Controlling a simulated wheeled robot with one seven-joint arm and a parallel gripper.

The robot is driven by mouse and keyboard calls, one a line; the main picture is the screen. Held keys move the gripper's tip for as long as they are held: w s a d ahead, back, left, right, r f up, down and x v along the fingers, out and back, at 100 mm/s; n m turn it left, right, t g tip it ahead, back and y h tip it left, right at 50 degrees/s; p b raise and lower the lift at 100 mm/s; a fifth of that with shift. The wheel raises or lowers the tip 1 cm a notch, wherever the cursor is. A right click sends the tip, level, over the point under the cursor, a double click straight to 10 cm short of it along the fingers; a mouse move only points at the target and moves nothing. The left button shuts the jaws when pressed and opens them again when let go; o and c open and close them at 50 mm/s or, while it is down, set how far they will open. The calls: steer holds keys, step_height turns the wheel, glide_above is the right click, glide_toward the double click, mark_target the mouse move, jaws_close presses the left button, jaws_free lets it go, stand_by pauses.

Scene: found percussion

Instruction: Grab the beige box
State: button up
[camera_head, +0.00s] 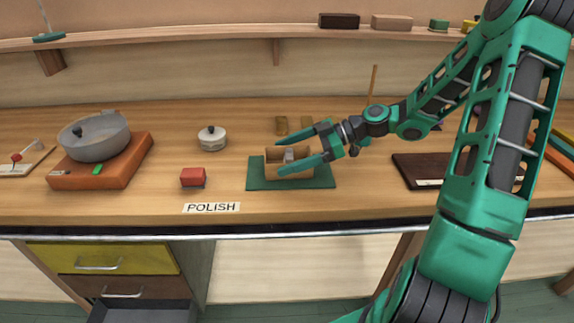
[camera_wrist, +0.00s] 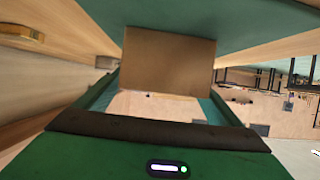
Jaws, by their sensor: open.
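A beige box (camera_head: 273,157) stands on a flat green mat (camera_head: 258,183) near the middle of the workbench. In the wrist view the box (camera_wrist: 168,62) shows as a plain tan face straight ahead, with the green mat along the top of the picture. My green gripper (camera_head: 282,156) is open, reaching in from the right, with one finger on the far side of the box and one on the near side. The near finger hides part of the box. I cannot tell whether either finger touches it. A small pale grey patch shows between the fingers.
A red block (camera_head: 192,177) and a lidded white pot (camera_head: 212,138) stand left of the mat. A grey pan (camera_head: 94,137) rests on an orange board (camera_head: 120,168). A dark board (camera_head: 416,172) lies to the right.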

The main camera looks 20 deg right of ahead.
steer(key=c, duration=1.2)
steer(key=shift+r, duration=0.1)
